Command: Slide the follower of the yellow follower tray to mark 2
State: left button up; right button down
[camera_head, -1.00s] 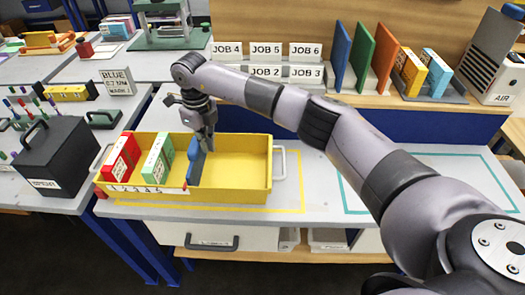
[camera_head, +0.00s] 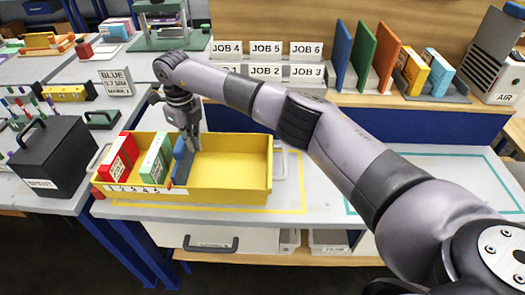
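The yellow follower tray (camera_head: 232,172) sits on the bench inside a yellow outline. Its blue follower (camera_head: 181,164) stands upright across the tray, just right of the green box (camera_head: 155,160). A red box (camera_head: 120,157) stands at the tray's left end. Number marks (camera_head: 130,189) run along the front wall; the follower's front end is near mark 5 or 6. My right gripper (camera_head: 190,146) reaches down at the top of the follower and appears to touch it. Its fingertips are small and partly hidden, so I cannot tell whether they are closed. My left gripper is not in view.
A dark box (camera_head: 52,158) stands left of the tray. Job signs (camera_head: 266,72) and coloured boards (camera_head: 361,58) stand on the shelf behind. A teal-outlined area (camera_head: 430,170) to the right is clear apart from my arm above it.

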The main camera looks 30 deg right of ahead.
aim_at(176, 143)
jog(key=shift+a, duration=0.15)
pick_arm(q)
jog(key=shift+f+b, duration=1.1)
pick_arm(e)
jog(key=shift+w+a, duration=0.55)
jog(key=shift+a, duration=0.3)
jog(key=shift+w+a, duration=0.5)
jog(key=shift+a, duration=0.3)
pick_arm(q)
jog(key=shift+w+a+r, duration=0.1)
pick_arm(e)
jog(key=shift+r, duration=0.1)
